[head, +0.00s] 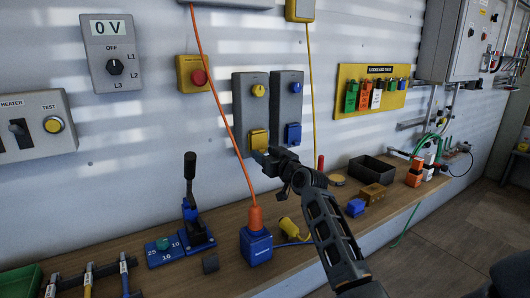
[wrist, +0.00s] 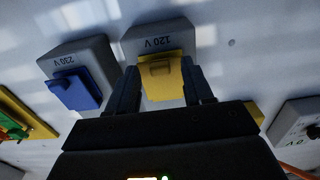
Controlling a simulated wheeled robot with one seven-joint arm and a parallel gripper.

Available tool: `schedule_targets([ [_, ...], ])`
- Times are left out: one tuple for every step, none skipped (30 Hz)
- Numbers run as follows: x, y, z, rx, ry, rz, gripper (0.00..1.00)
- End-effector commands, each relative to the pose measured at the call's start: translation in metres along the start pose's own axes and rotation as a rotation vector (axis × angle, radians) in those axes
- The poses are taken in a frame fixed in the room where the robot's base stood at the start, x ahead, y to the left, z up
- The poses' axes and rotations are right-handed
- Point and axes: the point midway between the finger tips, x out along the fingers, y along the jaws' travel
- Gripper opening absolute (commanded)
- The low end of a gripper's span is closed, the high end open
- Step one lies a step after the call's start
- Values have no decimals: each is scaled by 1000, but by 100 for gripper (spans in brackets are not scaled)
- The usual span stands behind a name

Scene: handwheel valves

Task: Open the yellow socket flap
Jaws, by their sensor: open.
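The yellow socket flap (head: 259,138) sits at the bottom of the left grey wall panel (head: 248,107), below a yellow rotary knob (head: 258,90). In the wrist view the flap (wrist: 161,78) lies under the label 120 V and appears closed. My gripper (head: 264,155) is at the lower part of this flap in the head view. In the wrist view my gripper (wrist: 163,90) is open, with one finger on each side of the flap. I cannot tell whether the fingers touch it.
The blue socket flap (head: 293,134) is on the 230 V panel close to the right. A blue box with an orange plug (head: 256,244), a yellow connector (head: 289,228) and a blue lever tool (head: 195,225) stand on the wooden bench (head: 225,281) below.

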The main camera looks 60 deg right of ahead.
Motion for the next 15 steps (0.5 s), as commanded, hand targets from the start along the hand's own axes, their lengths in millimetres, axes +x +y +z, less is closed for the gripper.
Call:
schedule_targets([
  [3, 0, -1, -1, 0, 0, 51],
  [4, 0, -1, -1, 0, 0, 51],
  [4, 0, -1, -1, 0, 0, 51],
  [5, 0, 0, -1, 0, 0, 51],
  [5, 0, 0, -1, 0, 0, 51],
  [5, 0, 0, 0, 0, 0, 51],
  [5, 0, 0, 0, 0, 0, 51],
  [5, 0, 0, 0, 0, 0, 51],
  [5, 0, 0, 0, 0, 0, 51],
  [5, 0, 0, 0, 0, 0, 51],
  [5, 0, 0, 0, 0, 0, 49],
  [5, 0, 0, 0, 0, 0, 45],
  [5, 0, 0, 0, 0, 0, 42],
  [5, 0, 0, 0, 0, 0, 40],
  [5, 0, 0, 0, 0, 0, 36],
])
